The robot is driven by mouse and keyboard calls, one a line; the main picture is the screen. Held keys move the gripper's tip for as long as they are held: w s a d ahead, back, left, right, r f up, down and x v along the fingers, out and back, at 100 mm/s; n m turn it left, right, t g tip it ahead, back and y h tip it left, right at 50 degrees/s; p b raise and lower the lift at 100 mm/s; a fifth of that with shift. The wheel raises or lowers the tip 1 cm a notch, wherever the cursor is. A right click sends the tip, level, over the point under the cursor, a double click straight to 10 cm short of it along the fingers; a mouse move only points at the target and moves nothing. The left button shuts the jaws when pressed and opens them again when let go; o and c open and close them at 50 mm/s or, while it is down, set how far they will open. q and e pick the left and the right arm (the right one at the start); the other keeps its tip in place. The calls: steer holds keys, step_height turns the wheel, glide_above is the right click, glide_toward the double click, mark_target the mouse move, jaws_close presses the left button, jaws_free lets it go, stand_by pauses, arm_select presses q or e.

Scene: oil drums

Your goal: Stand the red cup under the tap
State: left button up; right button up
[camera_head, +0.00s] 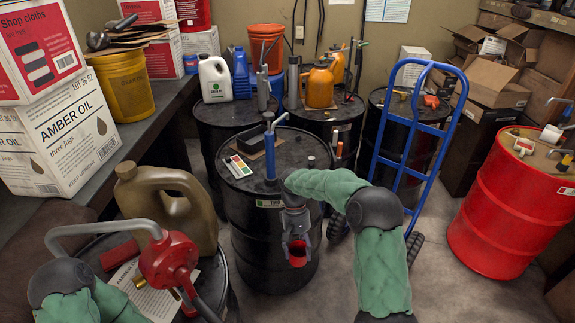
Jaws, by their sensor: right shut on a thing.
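The red cup (297,252) hangs in my right gripper (296,232), in front of the middle black drum (260,215). The gripper is shut on it, pointing down, and its fingers hide part of the cup. The cup is in the air, apart from the floor.
A blue hand truck (413,125) stands right of the middle drum. A red rotary pump (168,262) and an olive jug (170,205) top the near-left drum. A blue pump (269,150) rises from the middle drum. Bare floor (470,290) lies before the red drum.

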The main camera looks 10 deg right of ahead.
step_height(320, 180, up, 8)
steer(key=p, duration=0.5)
steer(key=shift+p, duration=0.45)
